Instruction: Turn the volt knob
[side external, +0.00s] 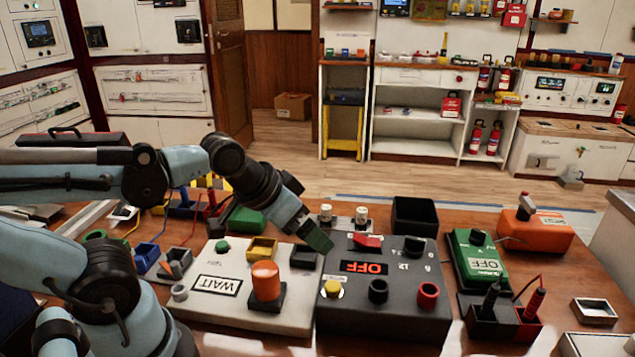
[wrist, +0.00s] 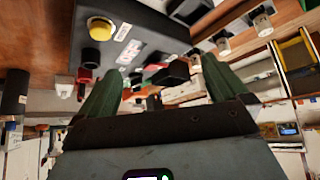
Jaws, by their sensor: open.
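The dark box (side external: 380,305) stands in the middle of the table, with a red OFF display (side external: 364,267). A black knob (side external: 414,246) with small markings around it sits at its back right. A green meter (side external: 474,259) also reads OFF and has a dark knob (side external: 477,237). I cannot read which knob is marked volt. My gripper (side external: 318,240) is above the dark box's back left corner, left of both knobs, and holds nothing. In the wrist view its green fingers (wrist: 160,88) are apart, with the dark box (wrist: 160,25) beyond them.
The dark box carries a red switch (side external: 367,240), a yellow cap (side external: 332,288) and black and red sockets in front. A pale panel (side external: 217,306) with an orange knob (side external: 265,280) stands left. Test probes (side external: 534,300) stand upright at right. A black bin (side external: 414,216) is behind.

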